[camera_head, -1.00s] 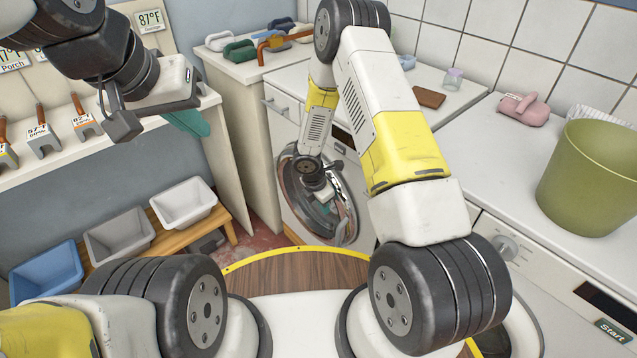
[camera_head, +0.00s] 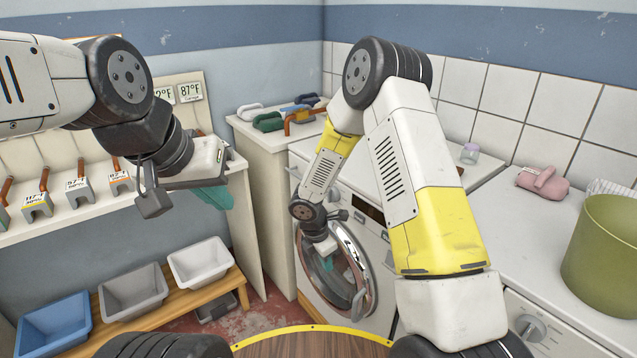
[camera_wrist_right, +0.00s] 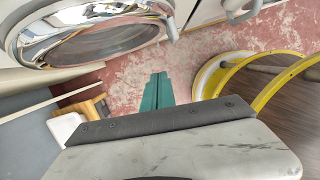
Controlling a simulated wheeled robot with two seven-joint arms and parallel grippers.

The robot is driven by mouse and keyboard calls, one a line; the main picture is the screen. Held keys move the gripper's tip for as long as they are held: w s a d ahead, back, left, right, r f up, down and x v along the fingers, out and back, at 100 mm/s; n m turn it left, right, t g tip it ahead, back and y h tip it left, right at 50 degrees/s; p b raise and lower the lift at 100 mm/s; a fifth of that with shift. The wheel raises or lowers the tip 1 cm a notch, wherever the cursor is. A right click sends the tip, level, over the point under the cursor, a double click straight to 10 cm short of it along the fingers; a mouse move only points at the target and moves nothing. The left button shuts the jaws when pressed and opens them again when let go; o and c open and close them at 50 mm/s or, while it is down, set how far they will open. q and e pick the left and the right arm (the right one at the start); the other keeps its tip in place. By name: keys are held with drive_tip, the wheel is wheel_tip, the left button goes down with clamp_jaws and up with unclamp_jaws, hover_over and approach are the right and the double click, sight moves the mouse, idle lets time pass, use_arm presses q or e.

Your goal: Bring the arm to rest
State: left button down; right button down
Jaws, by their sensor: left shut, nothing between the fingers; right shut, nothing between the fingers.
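My left gripper (camera_head: 212,198) is at the left, in front of the shelf's right end. Its teal fingers are together and hold nothing. My right arm bends down in the middle of the head view. Its gripper (camera_head: 327,263) is in front of the round washer door (camera_head: 350,285), overlapping it in the picture; I cannot tell whether they touch. In the right wrist view the teal fingers (camera_wrist_right: 157,92) are shut and empty above the red floor. The chrome rim of the washer door (camera_wrist_right: 95,38) shows at that view's upper left.
A shelf (camera_head: 60,225) with several tagged tools is at the left. Blue, grey and white bins (camera_head: 200,262) stand below on a wooden bench (camera_head: 165,305). A green bucket (camera_head: 605,245) and a pink item (camera_head: 543,182) are on the right counter. Red floor (camera_head: 245,310) shows between.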

drive_tip(key=s+d+r+m+t, duration=0.1)
drive_tip(key=s+d+r+m, duration=0.2)
drive_tip(key=r, duration=0.5)
drive_tip(key=d+r+m+y, duration=0.1)
drive_tip(key=d+r+m, duration=0.2)
drive_tip(key=r+m, duration=0.35)
drive_tip(key=s+d+r+m+t, duration=0.1)
drive_tip(key=s+d+r+m, duration=0.15)
drive_tip(key=r, duration=0.65)
drive_tip(key=s+d+r+m+t+y, duration=0.1)
drive_tip(key=s+r+m+t+y, duration=0.1)
drive_tip(key=s+r+m, duration=0.9)
drive_tip(key=s+r+y, duration=0.1)
drive_tip(key=s+r, duration=0.1)
drive_tip(key=s, duration=0.3)
drive_tip(key=shift+d+r+m+t+y, duration=0.3)
drive_tip(key=shift+t, duration=0.1)
